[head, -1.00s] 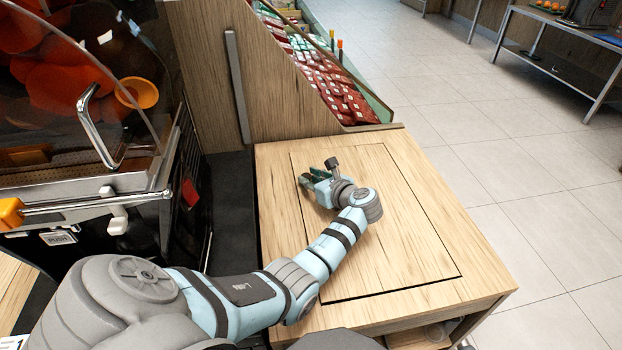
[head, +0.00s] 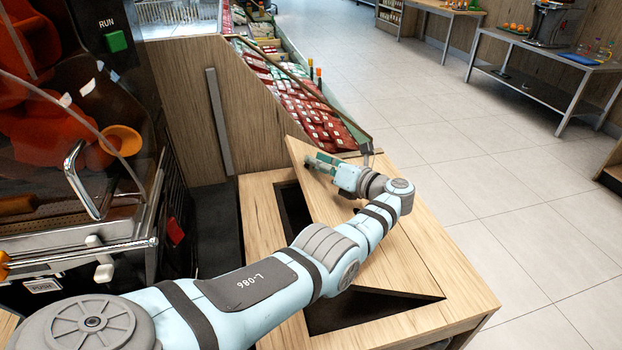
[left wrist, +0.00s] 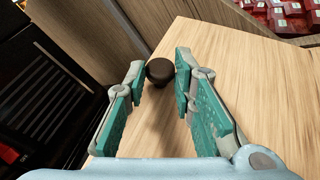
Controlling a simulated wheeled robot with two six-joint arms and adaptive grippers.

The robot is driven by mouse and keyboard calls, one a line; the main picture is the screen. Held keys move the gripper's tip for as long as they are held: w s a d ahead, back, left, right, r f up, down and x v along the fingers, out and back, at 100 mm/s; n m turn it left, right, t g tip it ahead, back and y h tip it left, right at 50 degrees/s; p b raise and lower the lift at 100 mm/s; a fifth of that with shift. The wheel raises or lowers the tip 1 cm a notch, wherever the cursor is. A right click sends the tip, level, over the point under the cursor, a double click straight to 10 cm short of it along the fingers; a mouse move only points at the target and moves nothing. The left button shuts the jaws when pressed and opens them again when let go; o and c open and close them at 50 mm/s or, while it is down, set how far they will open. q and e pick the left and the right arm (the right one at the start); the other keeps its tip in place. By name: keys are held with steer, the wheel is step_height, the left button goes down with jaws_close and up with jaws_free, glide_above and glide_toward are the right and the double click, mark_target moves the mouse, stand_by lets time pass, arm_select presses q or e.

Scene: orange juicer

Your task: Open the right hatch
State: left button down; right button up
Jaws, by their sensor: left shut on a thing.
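The right hatch (head: 325,200) is a light wooden panel in the top of the wooden counter. It is tilted up, its left edge raised, with a dark opening (head: 370,311) showing along its left and front sides. My left gripper (head: 318,163) is at the raised far left part of the panel. In the left wrist view, my left gripper (left wrist: 160,66) has its green-padded fingers on either side of a dark round knob (left wrist: 159,72) on the hatch and is shut on it. My right gripper is not in view.
The orange juicer (head: 60,150) with its clear cover and metal handle stands at the left. A wooden partition (head: 185,110) and a shelf of red packets (head: 300,110) are beyond the counter (head: 262,215). Open tiled floor (head: 520,190) lies to the right.

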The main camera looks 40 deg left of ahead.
arm_select(q)
steer(key=shift+w+d+r, duration=0.15)
steer(key=shift+w+r, duration=0.1)
steer(key=shift+r, duration=0.1)
steer(key=c, duration=1.4)
jaws_free()
steer(key=shift+o, duration=0.2)
steer(key=s+d+r, duration=0.1)
steer(key=d, duration=1.1)
steer(key=shift+s, duration=0.35)
